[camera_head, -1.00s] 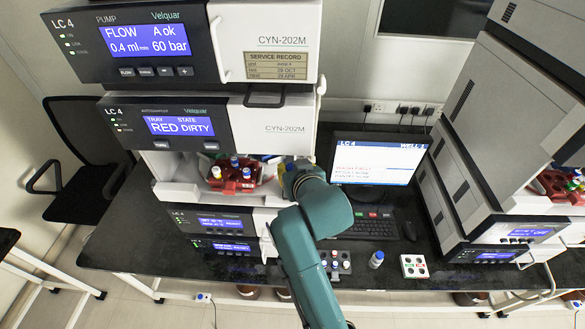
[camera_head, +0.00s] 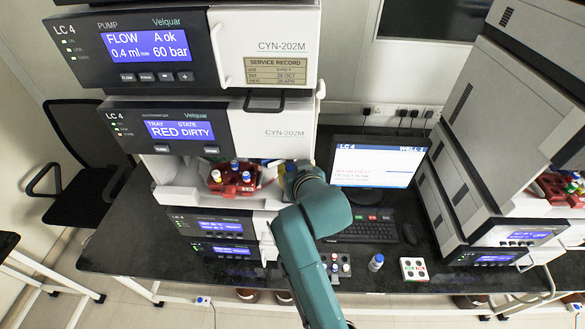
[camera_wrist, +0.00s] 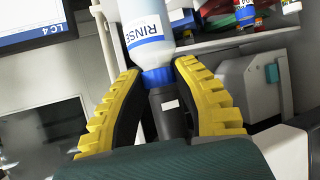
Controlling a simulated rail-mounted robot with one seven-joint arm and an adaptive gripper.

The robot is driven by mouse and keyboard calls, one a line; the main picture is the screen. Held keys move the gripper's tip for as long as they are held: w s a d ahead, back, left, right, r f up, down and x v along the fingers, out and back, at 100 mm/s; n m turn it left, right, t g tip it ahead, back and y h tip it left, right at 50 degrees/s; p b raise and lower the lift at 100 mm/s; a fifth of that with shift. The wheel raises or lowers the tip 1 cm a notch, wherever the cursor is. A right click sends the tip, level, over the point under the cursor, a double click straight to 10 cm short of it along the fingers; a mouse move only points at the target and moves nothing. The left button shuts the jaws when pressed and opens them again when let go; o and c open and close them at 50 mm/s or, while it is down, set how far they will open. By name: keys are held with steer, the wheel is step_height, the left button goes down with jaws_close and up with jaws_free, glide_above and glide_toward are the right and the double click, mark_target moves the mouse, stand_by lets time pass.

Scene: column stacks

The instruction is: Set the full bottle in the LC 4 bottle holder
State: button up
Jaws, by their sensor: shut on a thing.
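In the wrist view, a bottle with a white and blue RINSE label (camera_wrist: 143,32) and a blue cap is between the yellow-padded fingers of my gripper (camera_wrist: 158,72). The fingers are closed around it near the blue cap. The bottle runs out of the top edge, so its base is hidden. A dark cylindrical part with a small white label lies beyond the cap, between the fingers; I cannot tell what it is. In the head view, my arm hides the gripper and bottle beside the LC 4 stack (camera_head: 265,130). I cannot make out the bottle holder.
A red tray with several vials (camera_head: 232,190) sits in the stack's opening. A monitor (camera_head: 375,162) and keyboard (camera_head: 365,231) are to the right. A vial rack (camera_head: 345,270), a blue-capped vial (camera_head: 376,262) and a white block (camera_head: 413,268) stand at the bench's front. A second stack (camera_head: 480,150) is at right.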

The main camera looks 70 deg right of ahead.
steer(key=shift+f+b, duration=0.35)
steer(key=shift+f, duration=0.45)
stand_by(0.4)
steer(key=o, duration=0.9)
steer(key=v, duration=1.2)
steer(key=shift+a, duration=0.1)
